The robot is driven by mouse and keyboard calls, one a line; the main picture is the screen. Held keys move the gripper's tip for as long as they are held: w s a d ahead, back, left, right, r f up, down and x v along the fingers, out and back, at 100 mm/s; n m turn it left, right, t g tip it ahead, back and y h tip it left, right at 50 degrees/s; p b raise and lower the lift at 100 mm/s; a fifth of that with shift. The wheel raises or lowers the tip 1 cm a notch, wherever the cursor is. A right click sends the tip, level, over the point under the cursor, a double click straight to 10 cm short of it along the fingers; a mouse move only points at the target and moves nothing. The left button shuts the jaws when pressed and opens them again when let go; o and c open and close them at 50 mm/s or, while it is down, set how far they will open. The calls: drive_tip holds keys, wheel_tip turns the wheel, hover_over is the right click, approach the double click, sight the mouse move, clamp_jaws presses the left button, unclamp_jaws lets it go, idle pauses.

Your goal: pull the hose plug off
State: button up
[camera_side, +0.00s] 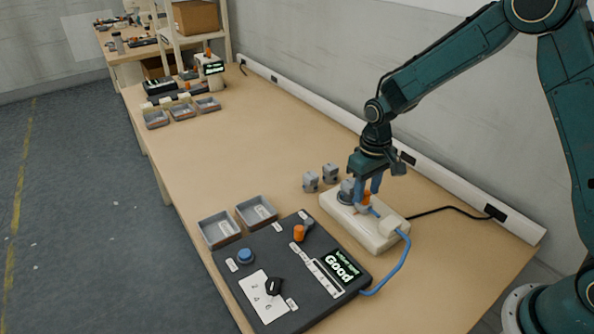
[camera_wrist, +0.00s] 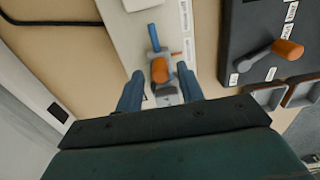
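The hose plug (camera_wrist: 160,71) has an orange part, with a short blue hose piece (camera_wrist: 153,38) running from it along the white fixture (camera_side: 385,241). In the side view the orange part shows low between my fingers. My gripper (camera_side: 367,195) points down over the fixture. In the wrist view its two blue fingers stand apart, one on each side of the orange part, with visible gaps. A grey fitting (camera_wrist: 167,96) lies behind the orange part, partly hidden by my gripper.
A black panel (camera_side: 240,270) with a "Good" display, blue button and orange-handled lever stands left of the fixture. A blue hose (camera_side: 404,262) links them. Two grey trays (camera_side: 219,230) and two small grey blocks (camera_side: 311,181) are nearby. The table's middle is clear.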

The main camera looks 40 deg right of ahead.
drive_tip(key=shift+f, duration=1)
drive_tip(key=c, duration=0.5)
drive_tip(key=shift+s, duration=2.4)
